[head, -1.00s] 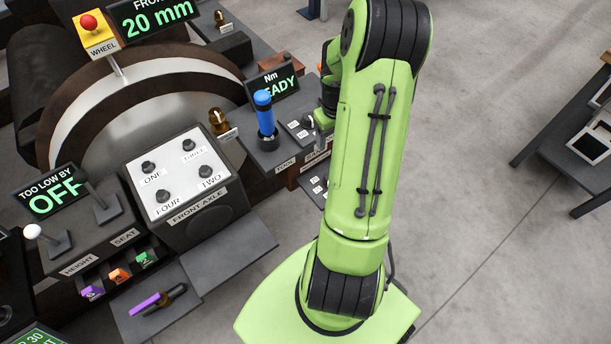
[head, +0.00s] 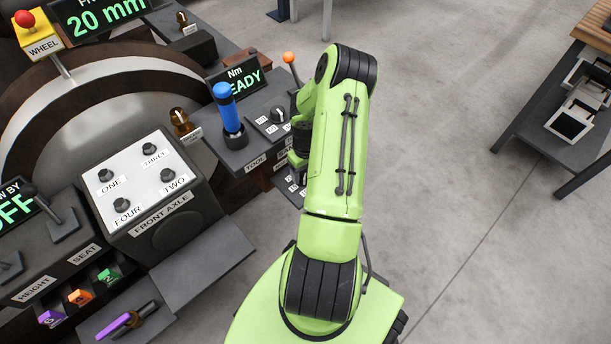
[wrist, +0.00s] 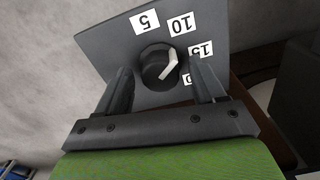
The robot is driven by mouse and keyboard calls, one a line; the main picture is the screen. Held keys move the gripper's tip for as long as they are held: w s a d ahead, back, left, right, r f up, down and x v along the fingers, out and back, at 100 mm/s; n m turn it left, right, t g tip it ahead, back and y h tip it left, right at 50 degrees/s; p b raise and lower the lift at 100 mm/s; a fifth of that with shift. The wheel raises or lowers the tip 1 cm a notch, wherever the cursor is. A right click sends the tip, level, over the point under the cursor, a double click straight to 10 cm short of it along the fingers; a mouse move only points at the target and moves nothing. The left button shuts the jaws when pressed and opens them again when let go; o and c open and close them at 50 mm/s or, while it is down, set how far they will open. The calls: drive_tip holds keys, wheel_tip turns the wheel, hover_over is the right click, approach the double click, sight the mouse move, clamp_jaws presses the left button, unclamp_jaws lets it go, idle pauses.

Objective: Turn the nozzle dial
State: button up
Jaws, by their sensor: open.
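In the wrist view a round black dial (wrist: 157,66) with a pale pointer sits on a dark panel (wrist: 106,50). White labels 5, 10 and 15 show upside down around it, and another label is partly hidden by the right finger. The pointer lies on the dial's right side, toward the 10 and 15 labels. My gripper (wrist: 161,78) is open and empty, with one finger to each side of the dial; I cannot tell whether either touches it. A dial (head: 278,115) with small labels shows there left of my arm.
A blue-handled tool (head: 227,108) stands upright beside the labelled dial. An orange-tipped lever (head: 289,60) rises behind it. The FRONT AXLE box (head: 140,190) and a purple-handled tool (head: 118,326) lie to the left. Open floor is on the right, with a dark table (head: 560,150) beyond.

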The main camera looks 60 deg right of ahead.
drive_tip(key=shift+f, duration=0.45)
drive_tip(key=c, duration=1.1)
drive_tip(key=shift+o, duration=0.2)
drive_tip(key=shift+r, duration=0.1)
